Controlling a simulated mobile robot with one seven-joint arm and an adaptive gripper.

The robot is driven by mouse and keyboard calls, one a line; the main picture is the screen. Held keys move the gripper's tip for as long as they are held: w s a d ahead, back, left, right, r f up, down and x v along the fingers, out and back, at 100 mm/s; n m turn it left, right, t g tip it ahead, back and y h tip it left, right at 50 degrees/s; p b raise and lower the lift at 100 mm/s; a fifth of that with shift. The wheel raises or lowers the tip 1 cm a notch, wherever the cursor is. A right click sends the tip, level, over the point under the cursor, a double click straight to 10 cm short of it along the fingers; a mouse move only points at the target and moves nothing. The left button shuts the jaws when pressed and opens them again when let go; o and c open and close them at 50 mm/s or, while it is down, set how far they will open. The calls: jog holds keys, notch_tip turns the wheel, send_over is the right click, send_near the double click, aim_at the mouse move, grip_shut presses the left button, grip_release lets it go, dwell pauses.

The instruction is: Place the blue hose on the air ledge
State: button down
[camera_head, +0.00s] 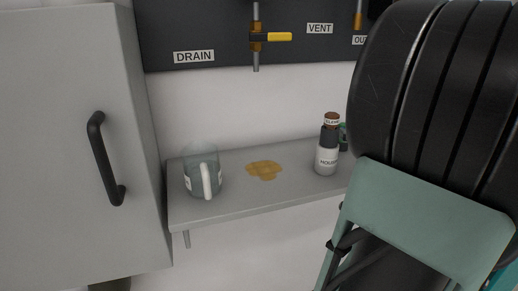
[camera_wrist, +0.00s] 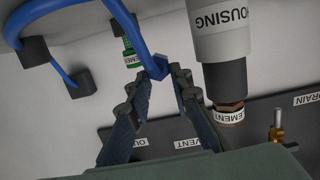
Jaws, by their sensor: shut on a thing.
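The blue hose (camera_wrist: 133,27) shows in the wrist view. It loops from the upper left over to my gripper (camera_wrist: 157,78), whose fingertips are closed on its blue end piece. Another stretch of the hose runs beside two dark blocks on the pale surface at the left. In the head view my arm and gripper body fill the right side and hide the fingertips and the hose. A grey ledge (camera_head: 233,200) runs along the wall there; no "air" label is readable, so I cannot tell whether it is the air ledge.
On the ledge stand a clear jug (camera_head: 190,180) and a white-and-dark housing (camera_head: 326,160) with an element on top, around an amber spill (camera_head: 264,170). A green element (camera_wrist: 128,46) is near my fingers. A grey cabinet (camera_head: 60,150) stands left; a dark valve panel (camera_head: 205,30) hangs above.

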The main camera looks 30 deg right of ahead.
aim_at(348, 166)
notch_tip(348, 166, down, 6)
jog(key=shift+f, duration=0.1)
jog(key=c, duration=2)
grip_release()
jog(key=shift+s, duration=0.1)
jog(key=b+v, duration=0.1)
jog(key=v, duration=1.1)
